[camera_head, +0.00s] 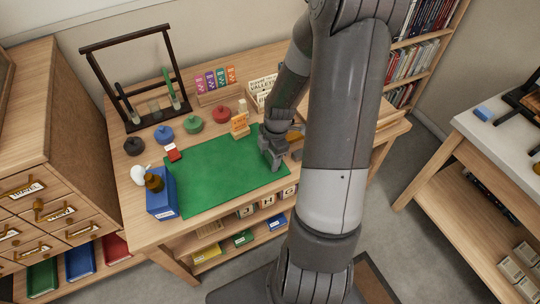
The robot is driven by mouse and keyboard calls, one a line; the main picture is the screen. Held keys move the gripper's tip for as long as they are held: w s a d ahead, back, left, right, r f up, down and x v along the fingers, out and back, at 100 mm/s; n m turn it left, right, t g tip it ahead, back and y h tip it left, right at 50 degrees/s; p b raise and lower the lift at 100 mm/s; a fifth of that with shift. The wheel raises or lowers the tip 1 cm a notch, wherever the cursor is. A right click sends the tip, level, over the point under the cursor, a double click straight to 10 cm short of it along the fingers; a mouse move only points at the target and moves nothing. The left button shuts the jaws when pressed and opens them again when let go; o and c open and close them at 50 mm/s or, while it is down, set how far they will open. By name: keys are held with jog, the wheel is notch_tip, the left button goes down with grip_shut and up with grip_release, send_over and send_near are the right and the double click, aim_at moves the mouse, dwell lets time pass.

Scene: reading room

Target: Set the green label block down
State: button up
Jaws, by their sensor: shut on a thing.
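My gripper (274,161) points down over the right part of the green mat (205,180) on the wooden table. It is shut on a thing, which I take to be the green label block. The block cannot be made out, as the fingers and the green mat behind hide it. I cannot tell whether it touches the mat.
A dark frame (132,75) stands behind. The mat's middle is clear.

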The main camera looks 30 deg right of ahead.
jog(key=shift+f, duration=0.15)
jog(key=o, duration=1)
jog(key=shift+c, duration=0.2)
notch_tip(320, 180, up, 12)
jog(key=d+f, duration=0.1)
jog(key=d, duration=0.1)
jog(key=s+a+r+m+t, duration=0.2)
jog(key=s+a+r+m, duration=0.2)
jog(key=r+m, duration=0.2)
jog(key=s+a+r+m+t+h, duration=0.1)
jog(key=s+a+r+m, duration=0.3)
jog(key=r, duration=0.4)
jog(key=s+a+r+m+t, duration=0.2)
jog(key=s+a+r+m, duration=0.2)
jog(key=s+r+m, duration=0.2)
jog(key=shift+a+r+m+t+h, duration=0.3)
jog(key=shift+r+m+h, duration=0.15)
jog(key=shift+m, duration=0.55)
